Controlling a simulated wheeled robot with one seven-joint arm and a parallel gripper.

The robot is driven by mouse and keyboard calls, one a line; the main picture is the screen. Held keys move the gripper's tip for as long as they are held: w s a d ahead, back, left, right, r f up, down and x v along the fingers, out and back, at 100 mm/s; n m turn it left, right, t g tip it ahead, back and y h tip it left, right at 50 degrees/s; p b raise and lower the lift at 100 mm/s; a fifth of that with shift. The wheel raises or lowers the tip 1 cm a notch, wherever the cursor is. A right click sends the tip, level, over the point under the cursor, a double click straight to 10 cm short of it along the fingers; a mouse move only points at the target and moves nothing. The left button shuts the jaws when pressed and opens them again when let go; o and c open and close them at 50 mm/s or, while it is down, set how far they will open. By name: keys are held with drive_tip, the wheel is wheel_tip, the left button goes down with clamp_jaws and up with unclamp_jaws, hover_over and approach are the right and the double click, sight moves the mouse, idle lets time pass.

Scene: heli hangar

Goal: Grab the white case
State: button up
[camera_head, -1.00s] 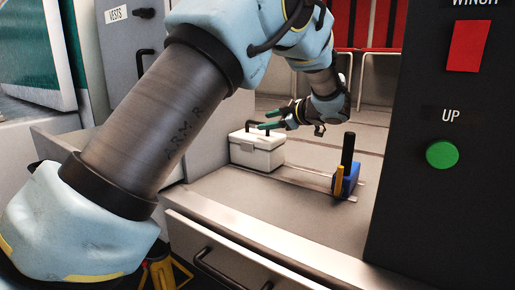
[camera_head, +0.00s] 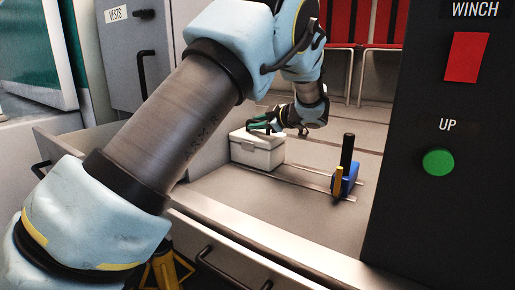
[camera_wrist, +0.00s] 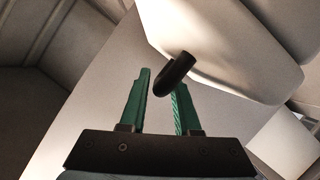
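A black bar (camera_wrist: 176,75), which looks like the case's handle, shows at the fingertips, nearer the right finger. I cannot tell whether it lies between the fingers or touches one.
A blue object (camera_head: 346,180) with a black upright and a yellow part stands on the floor right of the case. A dark panel (camera_head: 438,215) with a green button fills the right side. Red seats (camera_head: 340,25) are behind. Floor between case and blue object is clear.

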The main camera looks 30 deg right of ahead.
clamp_jaws()
drive_tip(key=shift+r, duration=0.1)
idle(0.9)
